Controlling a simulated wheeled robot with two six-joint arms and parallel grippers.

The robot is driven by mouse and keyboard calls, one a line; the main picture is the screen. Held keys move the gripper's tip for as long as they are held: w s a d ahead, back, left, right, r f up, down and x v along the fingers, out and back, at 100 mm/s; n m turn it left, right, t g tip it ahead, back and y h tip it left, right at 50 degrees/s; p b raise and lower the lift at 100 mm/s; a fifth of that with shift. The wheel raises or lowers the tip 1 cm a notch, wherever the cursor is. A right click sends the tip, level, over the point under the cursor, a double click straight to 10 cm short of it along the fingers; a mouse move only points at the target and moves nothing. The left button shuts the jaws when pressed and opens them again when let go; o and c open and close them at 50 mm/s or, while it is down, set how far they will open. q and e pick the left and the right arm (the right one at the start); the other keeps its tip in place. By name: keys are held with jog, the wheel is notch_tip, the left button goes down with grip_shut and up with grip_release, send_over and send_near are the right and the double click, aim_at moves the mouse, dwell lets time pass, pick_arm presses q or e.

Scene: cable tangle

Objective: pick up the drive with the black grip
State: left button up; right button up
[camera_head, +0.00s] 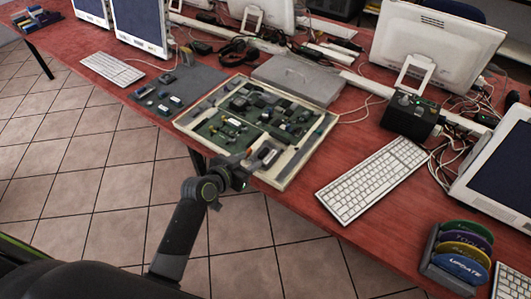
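A shallow tray with a pale rim (318,147) holds a cluster of small dark and green parts, too small to tell apart. A small dark piece with a pale label (266,153) is at the tray's front corner, just beyond my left gripper (248,166). It may be a drive; I cannot tell if it has a black grip or if the gripper touches it. My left gripper is over the tray's front edge, and its finger gap is not clear. Several small dark pieces, some with white labels (175,99), lie on a grey mat (200,80). My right gripper is not in view.
A grey case (297,80) stands behind the tray. A white keyboard (372,179) lies to its right, and a rack of coloured discs (460,250) stands at front right. Monitors (430,46) and loose cables fill the back. The red table (300,205) is bare before the tray.

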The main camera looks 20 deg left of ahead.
aim_at(262, 153)
pick_arm(q)
jog(key=shift+p+x, duration=0.4)
jog(key=shift+x, duration=2.55)
jog(key=shift+d, duration=0.1)
grip_shut()
